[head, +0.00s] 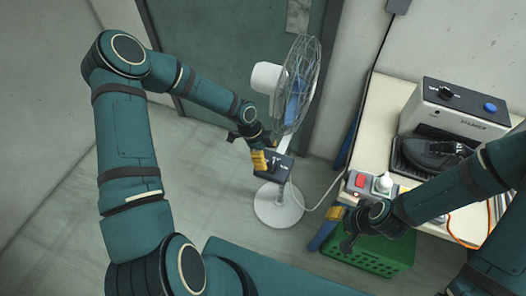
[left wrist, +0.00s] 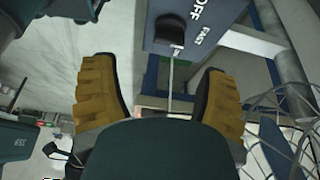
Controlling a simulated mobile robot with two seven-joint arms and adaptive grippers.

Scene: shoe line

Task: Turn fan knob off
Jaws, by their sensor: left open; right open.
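The fan (head: 296,90) stands on the floor with a dark blue control box (head: 284,173) on its post. In the left wrist view the box (left wrist: 215,45) shows a black knob (left wrist: 176,30) with a white mark at its lower edge. My left gripper (head: 264,160) is at the box. Its yellow-padded fingers (left wrist: 160,85) are open, one on each side in the wrist view, with the knob ahead of the gap and not between the pads. My right gripper (head: 362,228) is open and empty by the workbench's front edge.
The workbench (head: 378,110) at the right bears a steamer (head: 455,108), a dark shoe (head: 432,152) and a red button box (head: 359,182). A green crate (head: 370,252) stands below. A cable runs from the fan. The fan's wire guard (left wrist: 280,115) is close to my left gripper.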

